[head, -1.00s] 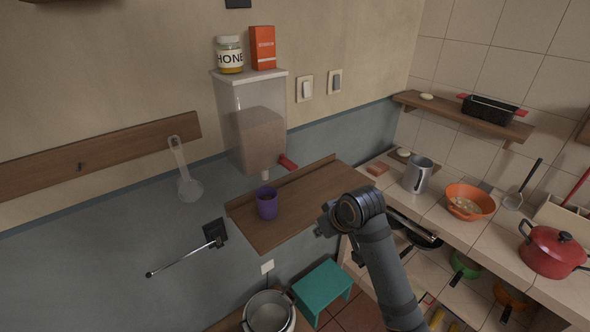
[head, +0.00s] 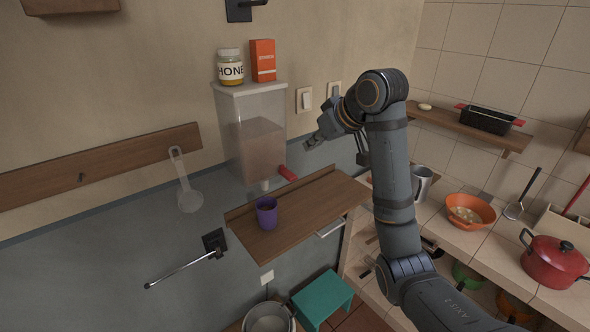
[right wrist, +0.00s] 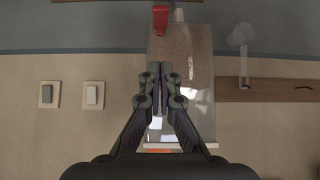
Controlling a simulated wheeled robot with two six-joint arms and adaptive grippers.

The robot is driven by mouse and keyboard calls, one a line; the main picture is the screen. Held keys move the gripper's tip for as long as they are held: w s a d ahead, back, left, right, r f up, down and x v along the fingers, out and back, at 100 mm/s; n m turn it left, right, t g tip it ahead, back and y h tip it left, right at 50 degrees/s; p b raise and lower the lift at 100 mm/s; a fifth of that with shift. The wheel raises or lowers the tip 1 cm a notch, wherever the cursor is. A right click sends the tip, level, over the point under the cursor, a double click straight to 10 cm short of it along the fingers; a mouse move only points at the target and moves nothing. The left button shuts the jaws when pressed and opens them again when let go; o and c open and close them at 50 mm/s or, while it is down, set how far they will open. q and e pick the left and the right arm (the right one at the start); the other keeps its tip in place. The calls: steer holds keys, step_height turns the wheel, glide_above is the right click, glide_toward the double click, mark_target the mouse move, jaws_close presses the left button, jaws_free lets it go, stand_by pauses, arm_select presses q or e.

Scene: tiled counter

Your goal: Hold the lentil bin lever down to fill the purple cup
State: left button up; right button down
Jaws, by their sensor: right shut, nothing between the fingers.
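The clear lentil bin (head: 256,140) is mounted on the wall, with brown contents inside. Its red lever (head: 287,173) sticks out at the lower right, beside the pale spout (head: 265,185). The purple cup (head: 266,212) stands upright on the wooden shelf (head: 310,205), below the spout. My right gripper (head: 312,143) is shut and empty, to the right of the bin and above the lever. In the right wrist view the shut fingertips (right wrist: 157,70) appear in front of the bin, with the red lever (right wrist: 160,18) beyond them. My left gripper is not in view.
A honey jar (head: 230,68) and an orange box (head: 263,60) stand on the bin's lid. Light switches (head: 304,99) are on the wall beside it. A counter with a red pot (head: 553,262) is at right.

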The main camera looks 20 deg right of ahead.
steer(key=p, duration=0.4)
glide_above(289, 174)
steer(key=s, duration=0.2)
steer(key=f, duration=0.6)
steer(key=shift+s+d+f, duration=0.15)
steer(key=shift+d+f, duration=0.25)
step_height(289, 174, down, 4)
steer(key=shift+s+d+p, duration=0.15)
steer(key=shift+p, duration=0.25)
steer(key=shift+f, duration=0.1)
